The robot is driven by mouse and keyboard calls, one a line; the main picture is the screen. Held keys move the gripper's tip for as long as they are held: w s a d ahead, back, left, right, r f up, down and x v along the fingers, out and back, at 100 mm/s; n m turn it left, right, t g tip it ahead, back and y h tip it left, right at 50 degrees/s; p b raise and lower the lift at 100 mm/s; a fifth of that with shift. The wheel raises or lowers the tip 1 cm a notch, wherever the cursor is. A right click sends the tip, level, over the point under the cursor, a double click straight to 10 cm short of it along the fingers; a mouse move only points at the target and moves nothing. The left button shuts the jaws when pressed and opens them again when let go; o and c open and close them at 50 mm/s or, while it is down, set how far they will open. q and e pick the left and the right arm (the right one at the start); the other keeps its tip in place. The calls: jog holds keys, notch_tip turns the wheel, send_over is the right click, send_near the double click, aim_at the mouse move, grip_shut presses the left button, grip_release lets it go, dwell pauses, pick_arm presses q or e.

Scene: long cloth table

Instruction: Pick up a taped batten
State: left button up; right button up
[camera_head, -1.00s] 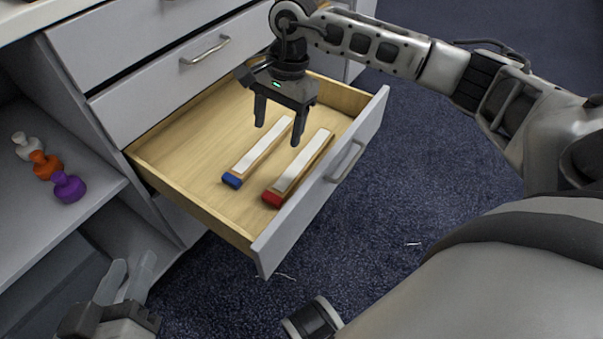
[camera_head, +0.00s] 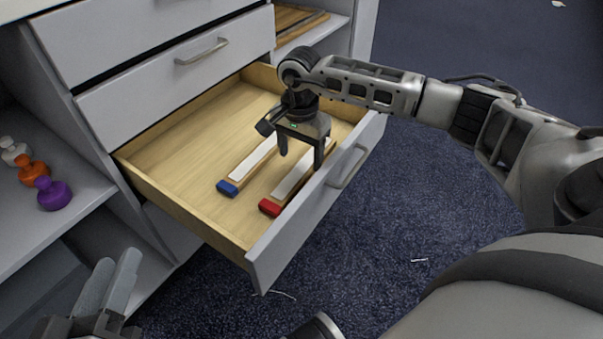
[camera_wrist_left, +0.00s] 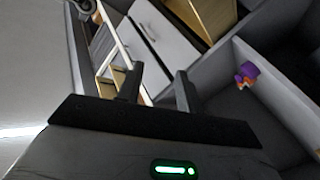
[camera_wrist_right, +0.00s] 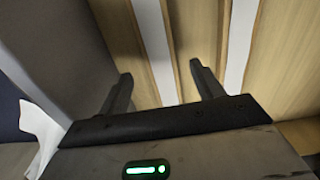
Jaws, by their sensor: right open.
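Two wooden battens with white strips along their tops lie side by side in an open drawer (camera_head: 190,150). One has a blue end (camera_head: 228,188). The other, nearer the drawer front, has a red end (camera_head: 270,207). My right gripper (camera_head: 300,162) is open and empty, over the far part of the red-ended batten. In the right wrist view, this batten (camera_wrist_right: 155,45) runs between the spread fingers and the blue-ended one (camera_wrist_right: 238,45) lies to their right. I cannot tell how high the fingertips are above it. My left gripper (camera_head: 108,285) is open and empty at the lower left, away from the drawer.
The drawer front (camera_head: 325,200) with its handle stands close beside my right gripper. A closed drawer (camera_head: 190,75) is above.

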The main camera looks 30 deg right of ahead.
aim_at(299, 171)
jog(key=f, duration=0.1)
jog(key=f+b, duration=0.1)
jog(key=f, duration=0.1)
jog(key=shift+s+a+f, duration=0.1)
jog(key=shift+a, duration=0.1)
jog(key=shift+f, duration=0.45)
jog(key=c, duration=1.1)
pick_arm(q)
jog(key=r, duration=0.1)
jog(key=w+r+m+t, duration=0.2)
jog(key=shift+a+r+h, duration=0.2)
jog(key=shift+a+h, duration=0.1)
pick_arm(e)
jog(key=shift+c, duration=0.2)
jog(key=shift+r, duration=0.15)
